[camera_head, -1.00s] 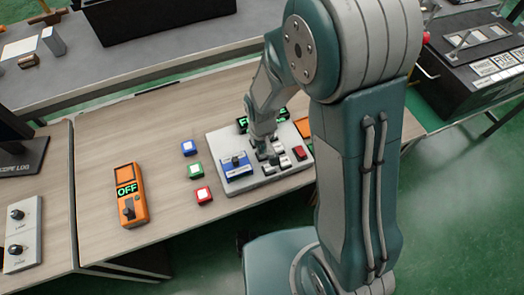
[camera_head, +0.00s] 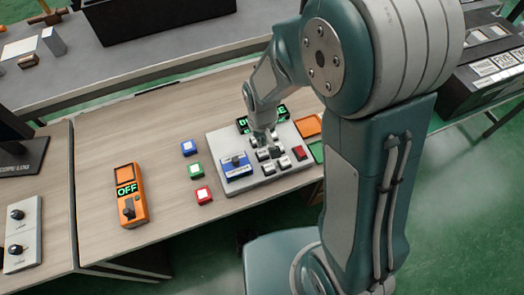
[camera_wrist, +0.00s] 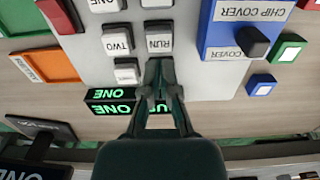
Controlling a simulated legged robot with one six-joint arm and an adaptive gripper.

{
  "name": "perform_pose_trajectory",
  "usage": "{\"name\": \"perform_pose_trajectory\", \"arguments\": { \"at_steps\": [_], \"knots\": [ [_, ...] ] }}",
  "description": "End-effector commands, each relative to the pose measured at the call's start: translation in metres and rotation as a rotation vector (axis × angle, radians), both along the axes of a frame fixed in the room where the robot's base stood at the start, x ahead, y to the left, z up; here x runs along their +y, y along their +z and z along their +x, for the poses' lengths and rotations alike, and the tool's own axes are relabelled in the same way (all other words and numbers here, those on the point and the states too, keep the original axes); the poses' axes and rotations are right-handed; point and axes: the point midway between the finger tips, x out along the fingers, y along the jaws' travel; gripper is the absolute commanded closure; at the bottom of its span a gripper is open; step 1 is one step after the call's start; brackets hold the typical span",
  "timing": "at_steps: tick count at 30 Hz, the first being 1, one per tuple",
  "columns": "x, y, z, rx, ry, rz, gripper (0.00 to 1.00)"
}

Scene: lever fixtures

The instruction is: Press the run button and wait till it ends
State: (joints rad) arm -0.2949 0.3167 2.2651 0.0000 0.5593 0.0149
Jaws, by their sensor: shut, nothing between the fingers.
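The run button (camera_wrist: 159,38) is a pale key labelled RUN on the light grey panel (camera_wrist: 215,75) in the wrist view. My gripper (camera_wrist: 160,68) is shut and empty, with its fingertips at the lower edge of that key in the picture. I cannot tell whether they touch it. The panel also shows in the head view (camera_head: 215,143), with my gripper (camera_head: 262,137) over its keys. A black display (camera_wrist: 108,107) with green text reads ONE on two lines at its left; its right part is mostly hidden behind my fingers.
Keys labelled TWO (camera_wrist: 118,40) and ONE sit beside RUN, with a red key (camera_head: 299,153) nearby. A blue CHIP COVER unit (camera_head: 236,166) is on the panel. Small blue, green and red buttons and an orange OFF device (camera_head: 130,195) stand left on the table.

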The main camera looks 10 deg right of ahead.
Motion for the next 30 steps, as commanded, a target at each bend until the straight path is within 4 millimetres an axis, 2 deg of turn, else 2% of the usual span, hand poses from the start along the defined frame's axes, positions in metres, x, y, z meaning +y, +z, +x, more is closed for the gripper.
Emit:
{"name": "perform_pose_trajectory", "arguments": {
  "at_steps": [16, 30],
  "knots": [
    [0.0, 0.037, 0.0, -0.001, 0.0, 0.0, 1.0],
    [0.0, 0.038, 0.0, 0.001, 0.0, 0.0, 1.0]
  ]
}}
